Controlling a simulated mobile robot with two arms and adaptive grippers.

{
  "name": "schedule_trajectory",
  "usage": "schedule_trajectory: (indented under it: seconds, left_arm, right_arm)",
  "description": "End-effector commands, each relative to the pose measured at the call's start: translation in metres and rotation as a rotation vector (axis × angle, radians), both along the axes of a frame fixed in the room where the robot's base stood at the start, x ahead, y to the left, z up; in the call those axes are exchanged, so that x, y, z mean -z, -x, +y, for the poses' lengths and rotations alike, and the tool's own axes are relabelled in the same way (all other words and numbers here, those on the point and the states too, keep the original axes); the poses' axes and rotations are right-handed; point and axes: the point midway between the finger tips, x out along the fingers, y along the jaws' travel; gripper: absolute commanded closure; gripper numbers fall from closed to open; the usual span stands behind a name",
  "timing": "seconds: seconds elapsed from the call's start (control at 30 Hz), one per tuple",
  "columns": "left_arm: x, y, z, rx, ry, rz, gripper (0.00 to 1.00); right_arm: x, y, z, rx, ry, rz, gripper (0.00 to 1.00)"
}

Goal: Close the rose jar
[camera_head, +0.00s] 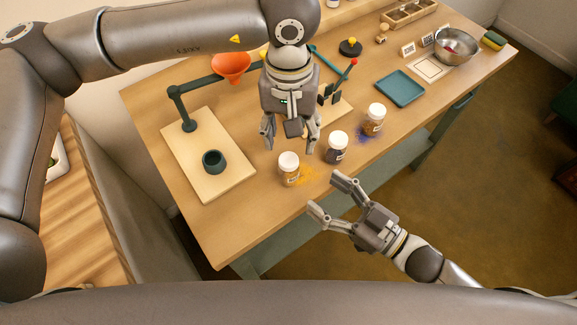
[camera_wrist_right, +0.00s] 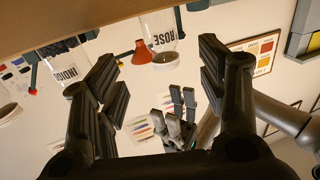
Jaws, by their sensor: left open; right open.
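Three glass jars with white tops stand near the table's front edge. In the right wrist view, which is upside down, one clear jar reads ROSE (camera_wrist_right: 158,32), with a white lid (camera_wrist_right: 166,61) on its mouth. By its place this appears to be the leftmost jar (camera_head: 289,177) in the head view, though its label is unreadable there. I cannot tell whether the lid is fastened. My left gripper (camera_head: 290,140) is open and empty, pointing down behind that jar. My right gripper (camera_head: 327,196) is open and empty in front of the table edge, apart from the jars.
The indigo jar (camera_head: 336,150) stands in the middle, and another jar (camera_head: 374,122) to its right. Orange-yellow and blue powder lie beside the jars. A stand with an orange funnel (camera_head: 231,66), a dark cup (camera_head: 213,161), a teal tray (camera_head: 400,88) and a metal bowl (camera_head: 454,48) are further off.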

Motion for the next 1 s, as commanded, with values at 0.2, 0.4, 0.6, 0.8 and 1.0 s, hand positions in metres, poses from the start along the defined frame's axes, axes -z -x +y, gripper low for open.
schedule_trajectory:
  seconds: [0.2, 0.4, 0.6, 0.8, 1.0]
  left_arm:
    - [-0.001, -0.004, 0.005, 0.006, -0.020, -0.013, 0.47]
    - [-0.001, -0.003, 0.004, 0.005, -0.018, -0.012, 0.47]
    - [-0.001, -0.003, 0.004, 0.005, -0.018, -0.011, 0.47]
    - [-0.001, -0.003, 0.004, 0.005, -0.017, -0.011, 0.47]
    - [-0.001, -0.003, 0.004, 0.004, -0.017, -0.011, 0.47]
  right_arm:
    - [0.000, 0.001, 0.000, -0.006, -0.003, -0.001, 0.34]
    - [0.000, 0.000, 0.001, -0.005, -0.003, -0.003, 0.34]
    - [-0.001, -0.011, 0.014, -0.004, -0.004, -0.005, 0.34]
    - [-0.001, -0.032, 0.040, -0.005, -0.003, -0.005, 0.34]
    - [-0.001, -0.051, 0.065, -0.005, -0.003, -0.005, 0.34]
